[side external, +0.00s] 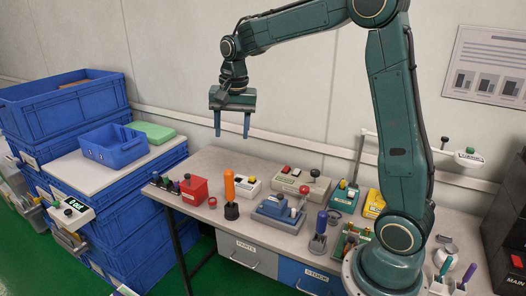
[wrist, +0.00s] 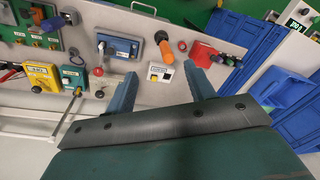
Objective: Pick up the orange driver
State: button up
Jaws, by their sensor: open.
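The orange driver (side external: 229,186) stands upright, handle up, in a small round black holder (side external: 231,212) near the front left of the grey table. In the wrist view the orange driver (wrist: 167,52) lies just beyond the gap between my fingers, with its black holder (wrist: 160,37) at its far end. My gripper (side external: 232,135) is open and empty, pointing down. In the side view it is well above the orange handle and apart from it. Both fingertips also show in the wrist view (wrist: 160,74).
A red box (side external: 194,190) stands left of the driver, a white switch box (side external: 246,184) behind it, and a blue tester (side external: 278,212) to its right. A purple-handled driver (side external: 320,222) stands farther right. Blue crates (side external: 68,105) are stacked at the left. The air around my gripper is clear.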

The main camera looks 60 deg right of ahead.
aim_at(229, 180)
jog(key=w+d+f+m+g, duration=0.1)
jog(key=w+d+f+m, duration=0.3)
jog(key=f, duration=0.4)
jog(key=shift+w+d, duration=0.75)
jog(key=shift+w, duration=0.35)
jog(key=shift+f, duration=4.25)
jog(key=shift+f, duration=2.6)
grip_shut()
